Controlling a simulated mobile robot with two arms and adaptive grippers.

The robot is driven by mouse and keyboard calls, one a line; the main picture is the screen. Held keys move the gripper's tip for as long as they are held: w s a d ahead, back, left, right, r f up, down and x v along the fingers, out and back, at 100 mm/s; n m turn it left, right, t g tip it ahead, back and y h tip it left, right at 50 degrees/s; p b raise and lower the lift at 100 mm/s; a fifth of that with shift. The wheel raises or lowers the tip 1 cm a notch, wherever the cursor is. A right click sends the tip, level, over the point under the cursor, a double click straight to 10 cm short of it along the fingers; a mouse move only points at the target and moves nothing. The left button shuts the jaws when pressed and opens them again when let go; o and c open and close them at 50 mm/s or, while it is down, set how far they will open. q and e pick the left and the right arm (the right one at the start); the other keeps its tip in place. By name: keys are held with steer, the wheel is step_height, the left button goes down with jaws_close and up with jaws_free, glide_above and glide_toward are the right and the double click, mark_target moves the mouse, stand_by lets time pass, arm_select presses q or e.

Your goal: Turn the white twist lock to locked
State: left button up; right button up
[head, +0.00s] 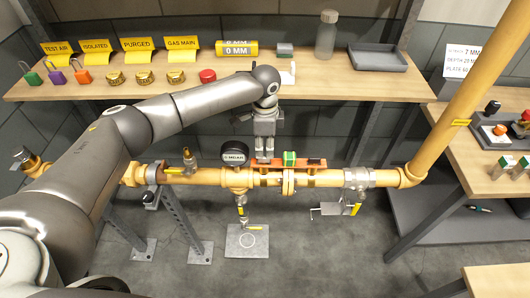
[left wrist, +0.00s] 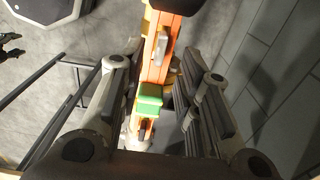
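My left gripper (head: 264,158) points down at the orange bar (head: 318,163) on the yellow pipe. In the left wrist view its two fingers (left wrist: 158,95) stand apart on either side of the orange bar (left wrist: 156,70), with nothing clamped. The bar carries a green block (head: 289,158), also seen in the left wrist view (left wrist: 150,95), and a pale grey-white tab (left wrist: 161,45), which may be the white twist lock. The gripper hides this part in the head view. I cannot read the lock's position. A dark claw-like shape at the wrist view's left edge may be my right gripper (left wrist: 11,45).
A round gauge (head: 233,153) stands on the pipe just left of my gripper. A vertical yellow pipe (head: 455,95) rises at the right. The wooden shelf (head: 340,88) behind holds tags, padlocks, brass caps, a bottle and a grey tray (head: 378,58).

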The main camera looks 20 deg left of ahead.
mark_target(265, 157)
arm_select(q)
steer(key=shift+f+p, duration=0.3)
steer(key=shift+f, duration=1.95)
steer(key=shift+c, duration=0.3)
jaws_close()
